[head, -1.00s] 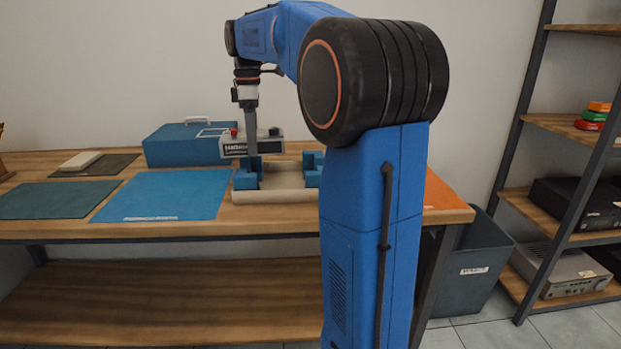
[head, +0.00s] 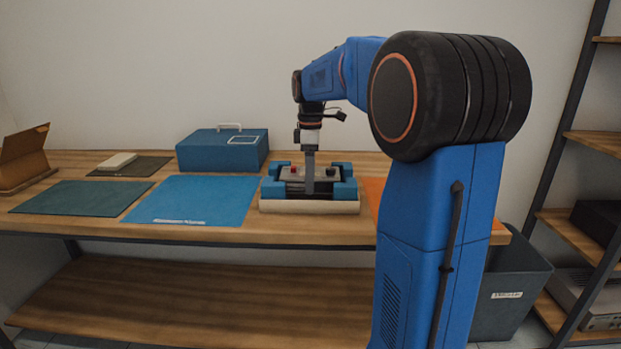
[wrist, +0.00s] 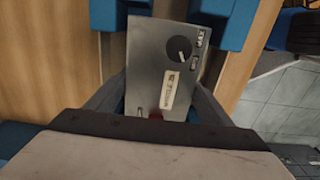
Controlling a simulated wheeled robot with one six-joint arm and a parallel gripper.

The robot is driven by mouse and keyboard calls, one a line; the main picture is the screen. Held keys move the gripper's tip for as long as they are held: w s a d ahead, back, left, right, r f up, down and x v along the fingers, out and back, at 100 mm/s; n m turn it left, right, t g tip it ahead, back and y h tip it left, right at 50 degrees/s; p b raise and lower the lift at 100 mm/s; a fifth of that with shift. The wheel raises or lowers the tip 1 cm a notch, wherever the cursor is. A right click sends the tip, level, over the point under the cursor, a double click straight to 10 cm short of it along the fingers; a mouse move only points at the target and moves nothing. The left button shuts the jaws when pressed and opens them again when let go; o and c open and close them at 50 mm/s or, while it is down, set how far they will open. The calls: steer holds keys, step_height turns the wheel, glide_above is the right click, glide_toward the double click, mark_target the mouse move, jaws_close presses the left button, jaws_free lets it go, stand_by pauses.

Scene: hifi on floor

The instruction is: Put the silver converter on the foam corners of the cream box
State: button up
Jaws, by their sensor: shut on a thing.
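The silver converter (head: 292,177) is a flat grey case with a red terminal and a dark knob. It shows in the wrist view (wrist: 165,65) with a dial and a label. My gripper (head: 310,186) is shut on it from above; a finger shows on each side of it in the wrist view. The cream box (head: 310,207) stands on the bench under it. Blue foam corners (head: 272,190) rise from the box around the converter, which is about level with them. I cannot tell whether it touches the foam.
A blue case with a handle (head: 222,152) stands back left. A blue mat (head: 190,200), a green mat (head: 80,197) and a pale block on a dark mat (head: 118,161) lie left. An orange mat (head: 375,190) lies right, partly behind my arm. A bin (head: 510,285) stands right.

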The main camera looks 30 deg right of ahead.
steer(key=shift+f, duration=0.15)
steer(key=shift+f, duration=0.1)
steer(key=o, duration=1.9)
steer(key=shift+f, duration=0.1)
steer(key=shift+c, duration=0.2)
step_height(320, 180, up, 12)
steer(key=shift+r, duration=0.2)
steer(key=s+a+f+m+t, duration=0.1)
steer(key=s+a+f+m, duration=0.2)
steer(key=s, duration=0.7)
steer(key=s+a+f+m+t, duration=0.2)
steer(key=s+a+f+m, duration=0.2)
steer(key=s+a+f, duration=0.3)
steer(key=s+a+f+m+t, duration=0.1)
steer(key=s+a+f+m, duration=0.3)
steer(key=s+f, duration=0.8)
steer(key=shift+s+a+f+t, duration=0.25)
steer(key=shift+s+a+t, duration=0.15)
steer(key=shift+s+a, duration=0.4)
